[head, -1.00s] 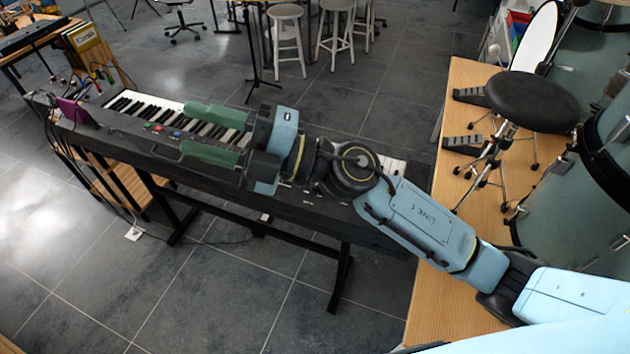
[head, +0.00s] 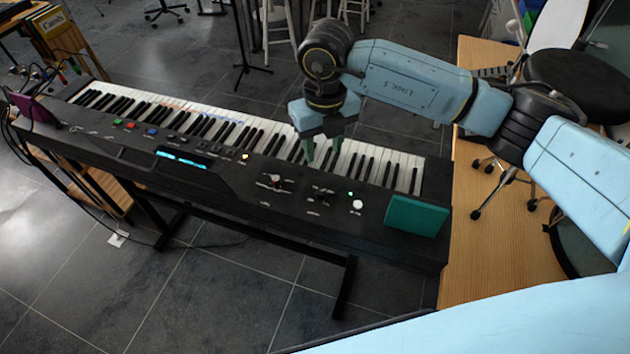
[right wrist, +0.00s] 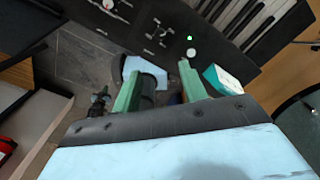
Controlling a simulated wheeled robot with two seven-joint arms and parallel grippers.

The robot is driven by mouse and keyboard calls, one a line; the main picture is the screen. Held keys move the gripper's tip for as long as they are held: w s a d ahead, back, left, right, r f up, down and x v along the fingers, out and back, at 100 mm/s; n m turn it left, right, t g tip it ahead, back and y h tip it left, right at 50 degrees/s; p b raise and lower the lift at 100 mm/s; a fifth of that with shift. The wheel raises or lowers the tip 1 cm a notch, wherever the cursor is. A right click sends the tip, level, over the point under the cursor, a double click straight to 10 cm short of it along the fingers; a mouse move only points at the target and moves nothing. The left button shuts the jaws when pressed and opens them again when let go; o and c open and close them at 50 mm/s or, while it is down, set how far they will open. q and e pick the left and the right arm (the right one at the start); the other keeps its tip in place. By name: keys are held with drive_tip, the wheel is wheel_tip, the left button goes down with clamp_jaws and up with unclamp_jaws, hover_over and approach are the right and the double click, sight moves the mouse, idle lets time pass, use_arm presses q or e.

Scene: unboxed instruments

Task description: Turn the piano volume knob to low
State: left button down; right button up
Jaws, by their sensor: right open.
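The black piano (head: 130,148) stands on its stand, its panel facing me. A round white knob (head: 357,205) sits near the panel's right end, beside a small green light; it also shows in the right wrist view (right wrist: 191,53). A red-and-white control (head: 275,180) and a small pale knob (head: 244,156) sit further left. I cannot read which is the volume knob. My right gripper (head: 322,152) points down over the keys, behind the panel controls. In the right wrist view its green fingers (right wrist: 158,70) are apart with nothing gripped. My left gripper is out of view.
A teal box (head: 416,216) stands on the piano's right end, near the white knob. A purple object (head: 34,107) and cables are at the left end. A wooden platform (head: 500,235) with a black stool (head: 567,85) lies to the right.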

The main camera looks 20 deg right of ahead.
sight(321, 191)
drive_tip(key=f, duration=0.9)
drive_tip(key=w+f, duration=0.1)
drive_tip(key=f, duration=0.4)
drive_tip(key=shift+b, duration=0.35)
drive_tip(key=shift+f, duration=0.45)
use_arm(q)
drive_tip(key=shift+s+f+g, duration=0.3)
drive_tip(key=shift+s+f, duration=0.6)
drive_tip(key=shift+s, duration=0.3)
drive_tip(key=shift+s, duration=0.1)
use_arm(e)
drive_tip(key=shift+c, duration=0.7)
clamp_jaws()
